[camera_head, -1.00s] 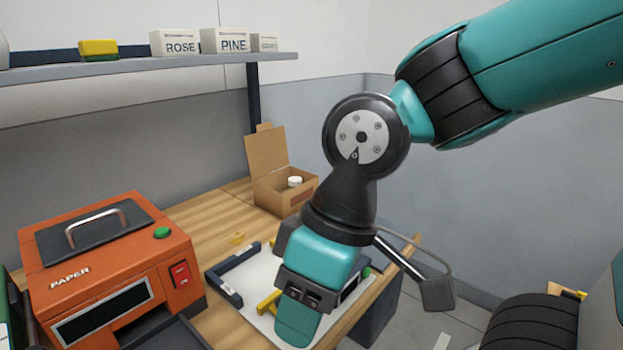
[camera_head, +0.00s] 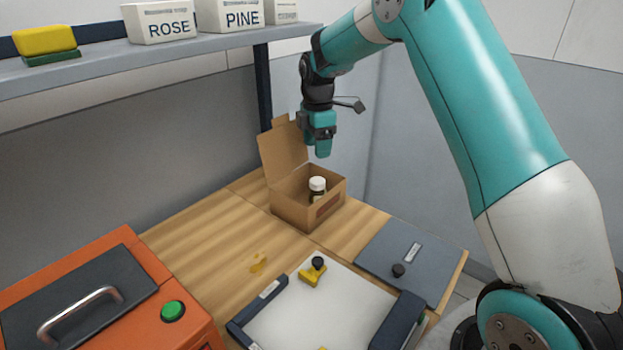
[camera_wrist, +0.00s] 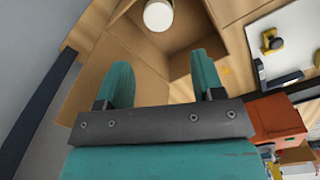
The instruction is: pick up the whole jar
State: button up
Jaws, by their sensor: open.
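A jar with a white lid (camera_head: 317,185) stands upright inside an open cardboard box (camera_head: 292,212) on the wooden bench. Its dark lower body shows only partly above the box wall. In the wrist view the round white lid (camera_wrist: 158,16) is at the top, beyond my fingertips. My gripper (camera_head: 321,152) is above the box, near its raised flap, apart from the jar. In the wrist view its two teal fingers (camera_wrist: 157,75) are spread with nothing between them.
The raised box flap (camera_head: 283,150) stands at the back left of the box. A shelf (camera_head: 160,50) with labelled boxes runs along the wall. A white board with dark rails (camera_head: 310,310), a grey panel (camera_head: 405,255) and an orange machine (camera_head: 140,250) occupy the bench.

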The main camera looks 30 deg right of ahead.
aim_at(317, 181)
jog(key=f, duration=0.2)
jog(key=f+p, duration=0.1)
jog(key=f, duration=0.4)
jog(key=shift+w+d+p, duration=0.25)
jog(key=shift+d+p, duration=0.05)
jog(key=shift+p, duration=0.05)
jog(key=shift+s+a+f+p, duration=0.1)
jog(key=shift+f+p, duration=0.45)
jog(key=shift+f, duration=0.75)
jog(key=shift+s+a+f+p, duration=0.1)
jog(key=shift+f+p, duration=0.4)
jog(key=shift+f, duration=0.8)
jog(key=c, duration=0.8)
